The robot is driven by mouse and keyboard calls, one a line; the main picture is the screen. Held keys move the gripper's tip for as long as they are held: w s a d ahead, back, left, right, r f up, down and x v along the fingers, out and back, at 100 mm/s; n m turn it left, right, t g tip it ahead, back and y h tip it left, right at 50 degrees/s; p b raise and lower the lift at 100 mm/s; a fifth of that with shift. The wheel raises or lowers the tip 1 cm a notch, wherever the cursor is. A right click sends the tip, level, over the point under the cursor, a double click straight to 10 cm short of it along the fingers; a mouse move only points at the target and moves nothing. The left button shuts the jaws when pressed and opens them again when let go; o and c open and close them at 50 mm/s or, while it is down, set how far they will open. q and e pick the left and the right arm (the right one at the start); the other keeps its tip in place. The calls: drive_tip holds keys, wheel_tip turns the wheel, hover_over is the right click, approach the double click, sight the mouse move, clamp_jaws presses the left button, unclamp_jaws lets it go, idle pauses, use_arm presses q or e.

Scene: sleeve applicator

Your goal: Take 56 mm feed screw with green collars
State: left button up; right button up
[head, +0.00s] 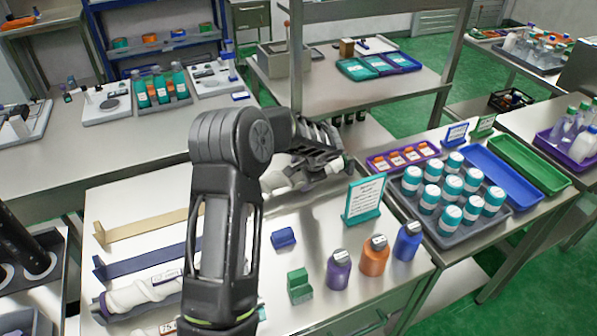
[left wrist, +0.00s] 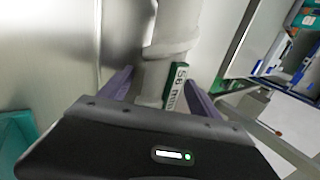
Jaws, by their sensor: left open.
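A white feed screw (head: 284,181) lies near the back edge of the front table, partly hidden by my left arm. My left gripper (head: 312,160) is over the screw's right part. In the left wrist view its two purple fingers (left wrist: 160,90) are apart, one on each side of the screw. Whether they touch it is unclear. My right gripper is not in view.
Another white screw with a purple collar (head: 142,294) lies at the front left. A teal sign (head: 364,199), a green block (head: 299,287) and purple, orange and blue bottles (head: 374,258) stand to the right. A grey tray of teal-capped jars (head: 425,236) is beyond them.

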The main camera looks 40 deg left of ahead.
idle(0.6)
use_arm(q)
clamp_jaws()
idle(0.6)
drive_tip(key=shift+r, duration=0.1)
